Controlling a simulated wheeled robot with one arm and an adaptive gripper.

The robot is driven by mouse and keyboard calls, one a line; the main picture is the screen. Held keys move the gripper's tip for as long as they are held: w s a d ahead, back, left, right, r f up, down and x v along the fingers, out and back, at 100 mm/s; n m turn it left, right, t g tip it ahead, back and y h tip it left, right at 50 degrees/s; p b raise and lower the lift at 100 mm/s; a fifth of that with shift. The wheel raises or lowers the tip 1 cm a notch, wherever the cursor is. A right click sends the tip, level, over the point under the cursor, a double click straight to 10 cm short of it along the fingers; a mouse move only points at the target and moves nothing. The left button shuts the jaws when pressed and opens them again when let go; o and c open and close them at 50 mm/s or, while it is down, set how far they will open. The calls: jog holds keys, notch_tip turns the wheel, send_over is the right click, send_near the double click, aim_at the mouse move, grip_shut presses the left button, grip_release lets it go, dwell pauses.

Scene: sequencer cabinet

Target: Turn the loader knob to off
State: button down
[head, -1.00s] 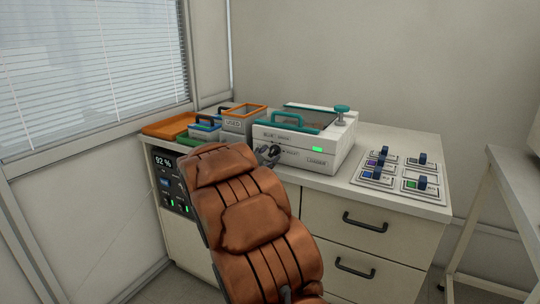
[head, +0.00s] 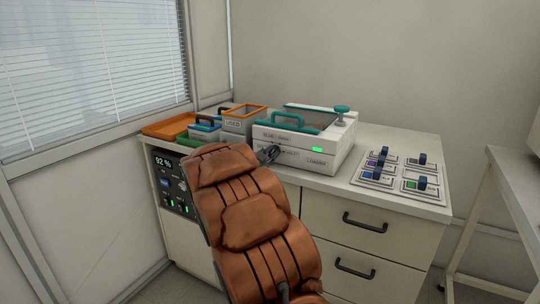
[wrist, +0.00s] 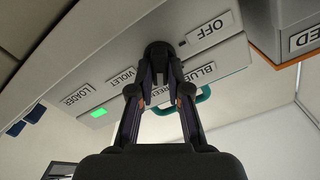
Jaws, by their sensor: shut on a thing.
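The loader is a white box (head: 335,148) with a teal handle, standing on the cabinet top. In the wrist view its front panel (wrist: 100,72) appears upside down, with OFF, BLUE, GREEN, VIOLET and LOADER labels around a dark round knob (wrist: 158,47). My gripper (wrist: 159,72) is shut on the knob, one finger on each side. The fingers hide much of it, so I cannot tell which label it points to.
A green light (head: 316,151) glows on the loader front. Several switches on plates (head: 395,173) are at the right. A lit panel (head: 172,182) is on the cabinet's left front.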

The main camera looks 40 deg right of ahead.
jog(key=shift+r+p, duration=0.1)
jog(key=shift+p, duration=0.45)
